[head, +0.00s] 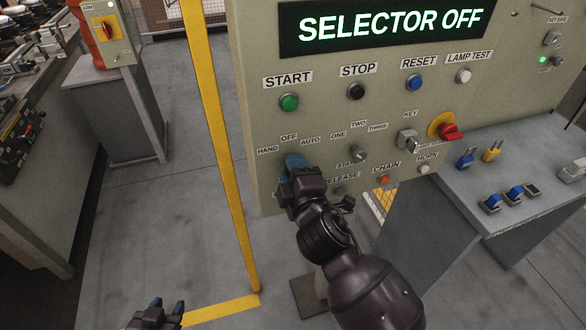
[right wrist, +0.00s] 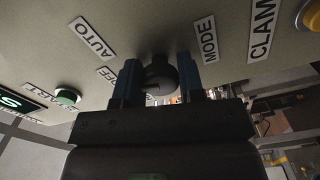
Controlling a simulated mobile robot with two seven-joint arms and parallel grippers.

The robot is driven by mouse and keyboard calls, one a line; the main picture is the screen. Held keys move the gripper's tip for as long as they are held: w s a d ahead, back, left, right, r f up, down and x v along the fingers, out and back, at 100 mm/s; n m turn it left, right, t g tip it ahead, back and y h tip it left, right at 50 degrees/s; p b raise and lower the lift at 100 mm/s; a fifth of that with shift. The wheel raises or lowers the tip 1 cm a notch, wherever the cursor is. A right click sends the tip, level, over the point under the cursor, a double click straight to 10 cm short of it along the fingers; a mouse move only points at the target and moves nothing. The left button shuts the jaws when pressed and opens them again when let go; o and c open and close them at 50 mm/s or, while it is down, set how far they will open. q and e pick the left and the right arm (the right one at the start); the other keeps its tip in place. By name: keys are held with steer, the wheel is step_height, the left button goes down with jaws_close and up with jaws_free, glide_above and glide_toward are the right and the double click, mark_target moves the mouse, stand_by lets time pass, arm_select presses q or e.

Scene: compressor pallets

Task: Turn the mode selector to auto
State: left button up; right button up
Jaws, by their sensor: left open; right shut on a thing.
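The mode selector is a dark round knob (right wrist: 158,74) on the beige control panel (head: 262,110). In the right wrist view it sits between the blue fingers of my right gripper (right wrist: 159,82), which is shut on it. In the head view my right gripper (head: 296,163) covers the knob, just below the HAND, OFF and AUTO labels. The AUTO label (right wrist: 91,38) and MODE label (right wrist: 209,38) show in the right wrist view. The display (head: 390,22) reads SELECTOR OFF. My left gripper (head: 164,314) is open and empty at the bottom edge, away from the panel.
The panel also bears a green START button (head: 289,102), a black STOP button (head: 356,91), a second selector (head: 358,154), a key switch (head: 408,140) and a red rotary switch (head: 450,131). A yellow post (head: 212,120) stands left. A grey table (head: 520,195) with padlocks stands right.

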steer(key=shift+m+p, duration=0.65)
steer(key=shift+m, duration=2.45)
steer(key=o, duration=0.9)
steer(key=shift+s, duration=0.1)
steer(key=v, duration=1)
steer(key=shift+s+d+b, duration=0.15)
steer(key=shift+s+b, duration=0.15)
steer(key=shift+b, duration=0.1)
